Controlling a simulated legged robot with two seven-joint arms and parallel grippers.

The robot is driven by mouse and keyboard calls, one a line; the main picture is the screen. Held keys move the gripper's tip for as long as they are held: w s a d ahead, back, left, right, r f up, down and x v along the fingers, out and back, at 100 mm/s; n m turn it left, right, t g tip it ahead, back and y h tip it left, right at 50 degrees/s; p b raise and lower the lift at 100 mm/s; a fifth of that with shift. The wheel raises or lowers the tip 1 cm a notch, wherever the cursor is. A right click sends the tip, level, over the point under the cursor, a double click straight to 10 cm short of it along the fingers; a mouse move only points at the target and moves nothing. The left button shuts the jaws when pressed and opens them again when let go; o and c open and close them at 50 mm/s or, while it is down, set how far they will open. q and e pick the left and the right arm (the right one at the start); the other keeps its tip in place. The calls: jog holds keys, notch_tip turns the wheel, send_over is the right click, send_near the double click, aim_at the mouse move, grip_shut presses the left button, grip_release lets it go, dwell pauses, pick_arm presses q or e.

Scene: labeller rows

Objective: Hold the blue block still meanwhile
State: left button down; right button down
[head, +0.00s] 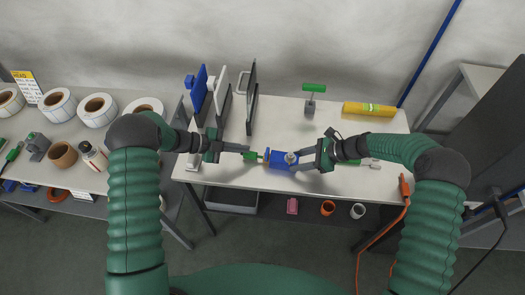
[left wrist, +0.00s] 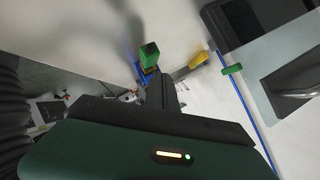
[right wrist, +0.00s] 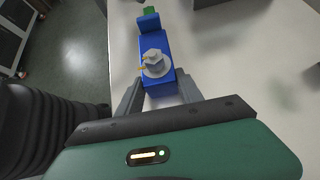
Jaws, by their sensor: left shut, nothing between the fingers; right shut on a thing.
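The blue block (head: 281,158) is at the front middle of the white table. A grey round fitting sits on its top, clear in the right wrist view (right wrist: 155,63). My right gripper (head: 297,161) is shut on the blue block, with one finger on each side at its near end in the right wrist view (right wrist: 158,92). A small green piece (head: 251,156) is at the block's left end; it also shows in the left wrist view (left wrist: 149,53). My left gripper (head: 246,149) is shut and empty close beside the green piece; I cannot tell if they touch.
Upright blue (head: 198,90), white (head: 221,92) and dark (head: 252,98) panels stand behind my left gripper.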

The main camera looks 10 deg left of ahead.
aim_at(256, 156)
dwell(0.4)
pick_arm(q)
jog(key=c, duration=1.8)
grip_release()
jog(key=shift+w+a, duration=0.1)
jog(key=shift+c, duration=0.2)
jog(key=o, duration=0.5)
jog(key=shift+w+a+r+n+g, duration=0.3)
jog(key=shift+w+a+n+g, duration=0.25)
jog(key=shift+a+g, duration=0.3)
jog(key=shift+o, duration=0.3)
jog(key=a+n+g+y, duration=0.1)
jog(key=a+r+n+g, duration=0.1)
jog(key=shift+w+a+g+y, duration=0.2)
jog(key=shift+a+g+y, duration=0.15)
jog(key=shift+a+y, duration=0.05)
jog(key=shift+s+a+n, duration=0.1)
jog(key=shift+a+n, duration=0.05)
jog(key=shift+n, duration=0.2)
jog(key=x, duration=0.9)
jog(key=shift+s+a+f, duration=0.1)
jog(key=shift+a+f, duration=0.05)
jog(key=shift+a, duration=0.05)
grip_shut()
